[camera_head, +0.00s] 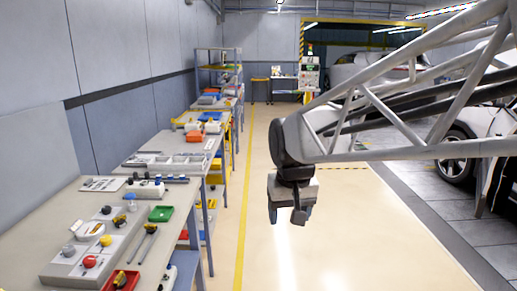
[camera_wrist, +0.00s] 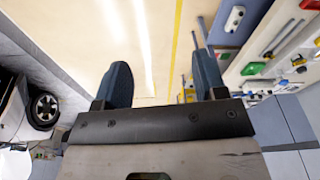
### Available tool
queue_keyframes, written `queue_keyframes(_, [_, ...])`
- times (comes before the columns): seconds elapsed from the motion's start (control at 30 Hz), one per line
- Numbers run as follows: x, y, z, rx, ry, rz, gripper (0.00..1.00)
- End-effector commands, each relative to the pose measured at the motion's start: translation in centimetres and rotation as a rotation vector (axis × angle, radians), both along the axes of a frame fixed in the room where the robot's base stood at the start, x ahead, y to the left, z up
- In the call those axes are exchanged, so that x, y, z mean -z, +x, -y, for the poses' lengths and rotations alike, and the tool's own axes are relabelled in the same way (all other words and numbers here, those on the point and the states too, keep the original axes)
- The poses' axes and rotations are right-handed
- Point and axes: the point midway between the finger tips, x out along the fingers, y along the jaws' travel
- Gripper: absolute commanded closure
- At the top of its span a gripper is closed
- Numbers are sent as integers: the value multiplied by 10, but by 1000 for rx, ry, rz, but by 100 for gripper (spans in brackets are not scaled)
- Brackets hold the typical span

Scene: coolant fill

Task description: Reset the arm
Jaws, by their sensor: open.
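My gripper (camera_head: 287,215) hangs from the end of my lattice arm in the head view, to the right of the workbench and over the pale floor. It points downward and holds nothing. In the wrist view the two dark blue fingers of my gripper (camera_wrist: 163,85) stand well apart with only floor between them. No object is touching the fingers.
A long workbench (camera_head: 40,212) runs along the left wall, with a green tray (camera_head: 161,214), a red tray (camera_head: 120,281) and a grey panel of knobs (camera_head: 62,266). A white car (camera_head: 458,148) stands at the right. The floor (camera_head: 330,240) around my gripper is clear.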

Motion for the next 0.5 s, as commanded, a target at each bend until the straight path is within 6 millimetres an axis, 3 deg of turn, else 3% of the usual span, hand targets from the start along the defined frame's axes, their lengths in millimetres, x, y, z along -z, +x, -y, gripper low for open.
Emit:
queue_keyframes(0.2, [9, -52, 43, 54, 1, 21, 35])
queue_keyframes(0.5, [32, -124, 89, 126, -1, 47, 35])
